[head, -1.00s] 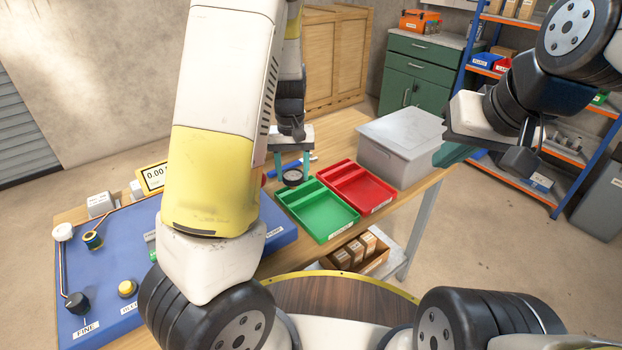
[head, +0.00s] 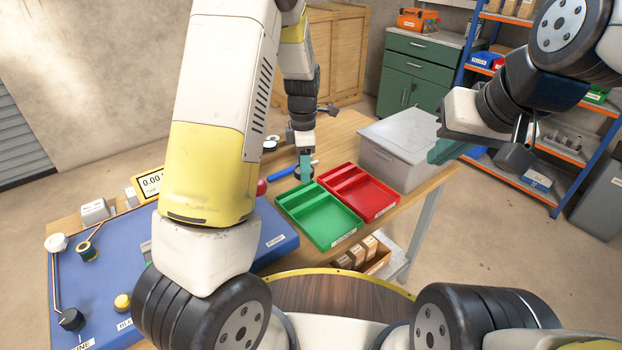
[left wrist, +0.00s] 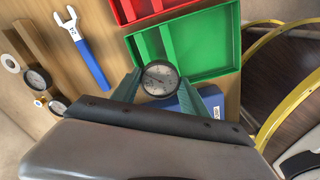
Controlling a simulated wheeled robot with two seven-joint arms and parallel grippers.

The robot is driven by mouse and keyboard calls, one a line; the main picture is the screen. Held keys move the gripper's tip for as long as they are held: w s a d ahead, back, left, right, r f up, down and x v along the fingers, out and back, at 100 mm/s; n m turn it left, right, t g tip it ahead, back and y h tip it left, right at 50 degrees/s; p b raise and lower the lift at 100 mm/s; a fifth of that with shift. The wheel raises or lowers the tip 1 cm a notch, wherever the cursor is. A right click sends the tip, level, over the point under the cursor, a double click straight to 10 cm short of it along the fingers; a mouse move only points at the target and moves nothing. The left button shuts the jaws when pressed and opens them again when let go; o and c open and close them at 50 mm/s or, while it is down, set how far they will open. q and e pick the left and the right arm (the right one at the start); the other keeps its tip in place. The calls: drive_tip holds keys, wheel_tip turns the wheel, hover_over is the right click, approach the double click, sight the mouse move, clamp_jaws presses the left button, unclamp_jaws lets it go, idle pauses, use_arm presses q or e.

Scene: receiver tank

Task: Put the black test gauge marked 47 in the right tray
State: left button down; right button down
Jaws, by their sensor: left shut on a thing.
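My left gripper (left wrist: 162,95) is shut on a round gauge (left wrist: 160,78) with a pale dial and dark rim. Any number on it is too small to read. In the head view the left gripper (head: 304,168) is beside the left edge of the green tray (head: 335,241), and the gauge is mostly hidden. The red tray (head: 377,214) lies directly right of the green one. Both trays look empty; they also show in the left wrist view, green (left wrist: 205,75) and red (left wrist: 125,12). My right gripper (head: 447,151) hangs at the right, away from the trays; its opening is unclear.
A grey lidded box (head: 399,160) stands behind the red tray. A blue wrench (left wrist: 85,48) lies on the wooden table. More gauges (left wrist: 38,78) sit on a wooden rack at the wrist view's left. A blue panel (head: 110,290) with knobs covers the table's left part.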

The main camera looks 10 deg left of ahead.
use_arm(q)
wheel_tip(320, 180, down, 8)
drive_tip(key=shift+r, duration=0.1)
idle(0.4)
drive_tip(key=c, duration=0.6)
unclamp_jaws()
drive_tip(key=shift+f, duration=0.2)
drive_tip(key=shift+r, duration=0.1)
